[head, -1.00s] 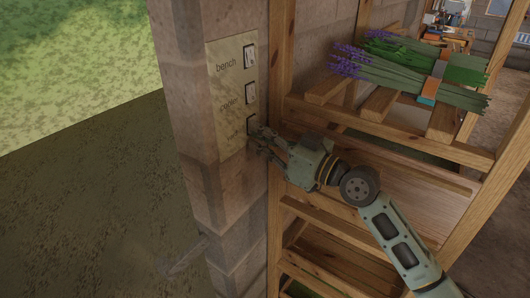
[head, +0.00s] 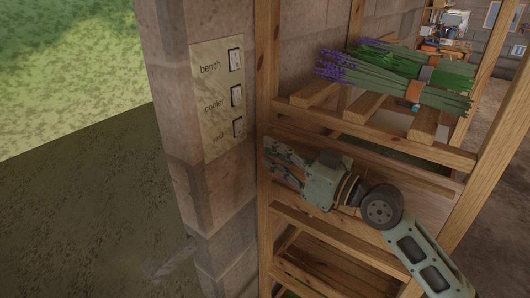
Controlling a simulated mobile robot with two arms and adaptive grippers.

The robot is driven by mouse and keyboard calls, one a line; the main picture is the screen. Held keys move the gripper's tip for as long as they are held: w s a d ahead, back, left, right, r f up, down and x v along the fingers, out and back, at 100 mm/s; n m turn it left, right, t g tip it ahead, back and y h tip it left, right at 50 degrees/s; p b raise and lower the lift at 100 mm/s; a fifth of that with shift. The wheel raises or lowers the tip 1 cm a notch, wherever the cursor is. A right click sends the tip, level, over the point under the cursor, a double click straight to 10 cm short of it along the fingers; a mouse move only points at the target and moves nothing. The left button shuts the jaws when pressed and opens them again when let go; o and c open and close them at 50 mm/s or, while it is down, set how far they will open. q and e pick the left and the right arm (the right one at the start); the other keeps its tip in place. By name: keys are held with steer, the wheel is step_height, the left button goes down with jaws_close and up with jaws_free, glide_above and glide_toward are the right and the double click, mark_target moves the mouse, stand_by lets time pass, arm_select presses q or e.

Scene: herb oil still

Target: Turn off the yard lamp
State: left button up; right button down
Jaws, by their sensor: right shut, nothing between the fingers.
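A pale switch plate (head: 212,120) is fixed to the stone pillar, with three switches one above another. The top switch (head: 235,60) is labelled "bench" and the middle switch (head: 237,96) "cooler". The label of the bottom switch (head: 238,128) is too blurred to read surely. Which way each rocker is tipped is too small to tell. My right gripper (head: 269,159) is shut and empty, to the right of and slightly below the bottom switch, in front of the wooden rack and apart from the plate. The lamp itself is not in view. My left gripper is not in view.
A wooden rack (head: 264,100) stands right beside the pillar (head: 170,110). Lavender bundles (head: 400,75) lie on its upper slats. A faint grey shape (head: 175,258) shows low at the pillar; I cannot tell what it is. Open grass and shaded ground are at left.

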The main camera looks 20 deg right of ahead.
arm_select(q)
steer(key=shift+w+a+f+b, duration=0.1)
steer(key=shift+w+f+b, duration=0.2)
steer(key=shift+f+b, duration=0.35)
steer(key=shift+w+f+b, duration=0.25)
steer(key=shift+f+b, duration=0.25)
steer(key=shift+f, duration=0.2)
arm_select(e)
steer(key=v, duration=0.6)
steer(key=shift+s, duration=0.1)
